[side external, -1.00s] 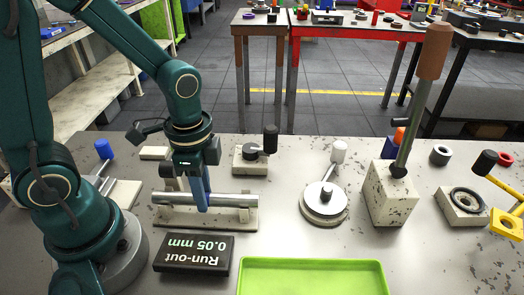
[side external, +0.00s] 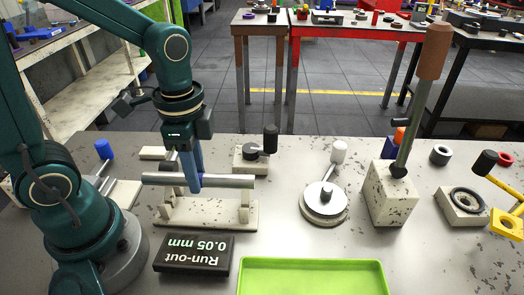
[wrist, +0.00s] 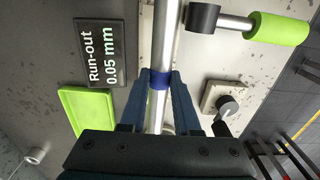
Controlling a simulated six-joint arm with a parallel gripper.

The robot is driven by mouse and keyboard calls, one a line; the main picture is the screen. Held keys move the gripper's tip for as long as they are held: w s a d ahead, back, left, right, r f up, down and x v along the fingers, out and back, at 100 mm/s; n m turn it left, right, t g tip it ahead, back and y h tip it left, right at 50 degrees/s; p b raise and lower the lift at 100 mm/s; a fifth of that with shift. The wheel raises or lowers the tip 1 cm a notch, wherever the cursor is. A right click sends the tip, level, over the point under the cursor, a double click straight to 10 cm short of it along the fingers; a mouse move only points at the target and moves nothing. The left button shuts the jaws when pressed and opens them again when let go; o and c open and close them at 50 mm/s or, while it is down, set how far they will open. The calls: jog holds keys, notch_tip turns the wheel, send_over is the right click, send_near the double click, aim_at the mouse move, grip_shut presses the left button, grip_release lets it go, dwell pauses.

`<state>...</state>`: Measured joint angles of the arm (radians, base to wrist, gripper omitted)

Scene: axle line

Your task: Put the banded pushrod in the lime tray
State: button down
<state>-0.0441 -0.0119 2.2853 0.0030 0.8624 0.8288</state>
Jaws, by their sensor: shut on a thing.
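The banded pushrod is a long silver rod (side external: 230,181) with a blue band (wrist: 158,80), which shows between the fingers in the wrist view. My gripper (side external: 195,184) is shut on it near its middle, at the band. The rod is roughly level and raised above a pale stand (side external: 205,214) with uprights. The fingers hide part of the rod. The lime tray (side external: 310,263) is a shallow empty rectangle at the front of the bench, right of and nearer than the rod. It also shows at the left in the wrist view (wrist: 66,94).
A black "Run-out 0.05 mm" block (side external: 194,255) lies between the stand and the tray's left side. A round white-handled fixture (side external: 324,203) and a tall lever block (side external: 392,200) stand to the right. A black-knobbed fixture (side external: 251,160) is behind the rod.

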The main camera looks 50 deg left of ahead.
jog(key=s+a+r, duration=0.4)
jog(key=a+r, duration=0.2)
jog(key=a, duration=0.4)
jog(key=w+d+r+n, duration=0.3)
jog(key=w+d+n, duration=0.3)
jog(key=w+n, duration=0.3)
jog(key=shift+w+d, duration=0.4)
jog(key=shift+w, duration=0.3)
jog(key=shift+r, duration=0.1)
